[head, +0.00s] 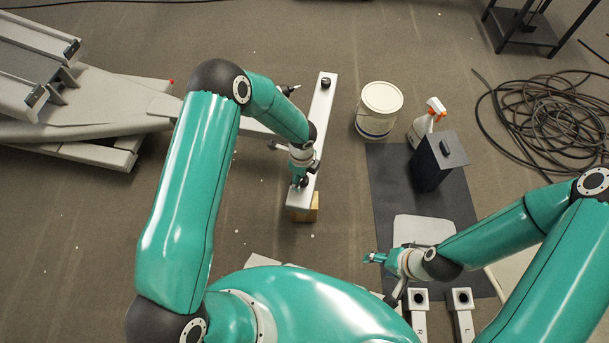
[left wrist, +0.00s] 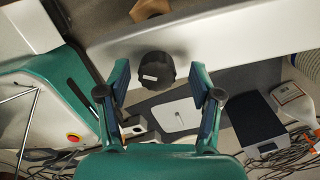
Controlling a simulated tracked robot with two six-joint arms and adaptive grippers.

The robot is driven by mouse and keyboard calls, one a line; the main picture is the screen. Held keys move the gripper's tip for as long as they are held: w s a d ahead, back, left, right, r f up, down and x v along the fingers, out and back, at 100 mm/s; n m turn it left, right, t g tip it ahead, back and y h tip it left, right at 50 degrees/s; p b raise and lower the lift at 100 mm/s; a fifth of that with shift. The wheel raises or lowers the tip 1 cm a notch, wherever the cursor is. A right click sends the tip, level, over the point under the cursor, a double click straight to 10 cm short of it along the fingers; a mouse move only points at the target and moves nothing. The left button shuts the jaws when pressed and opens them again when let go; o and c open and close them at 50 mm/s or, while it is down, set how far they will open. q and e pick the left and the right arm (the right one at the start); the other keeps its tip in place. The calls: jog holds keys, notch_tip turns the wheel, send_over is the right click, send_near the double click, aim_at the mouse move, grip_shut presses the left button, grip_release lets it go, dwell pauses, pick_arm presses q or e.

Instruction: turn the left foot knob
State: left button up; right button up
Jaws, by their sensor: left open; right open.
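The pale stabilizer bar (head: 318,120) of the machine runs lengthwise on the floor, with a black foot knob at each end. The near knob (left wrist: 155,70) is dark and ribbed with a small white label, and it sits between the open fingers of my left gripper (left wrist: 161,78). I see a gap on both sides of it. In the head view my left gripper (head: 300,177) is over the bar's near end and partly hides this knob. The far knob (head: 326,82) is clear. My right gripper (head: 374,257) is open and empty, away from the bar.
A wooden block (head: 305,211) is under the bar's near end. A white bucket (head: 380,104), spray bottle (head: 427,121) and black box (head: 437,160) stand to the right by a dark mat (head: 392,190). Parts marked R (head: 419,312) and L (head: 464,318) lie near my right arm. Coiled cable lies at far right.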

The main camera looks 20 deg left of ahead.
pick_arm(q)
notch_tip(320, 180, up, 12)
dwell(0.6)
jog(key=shift+f, duration=0.1)
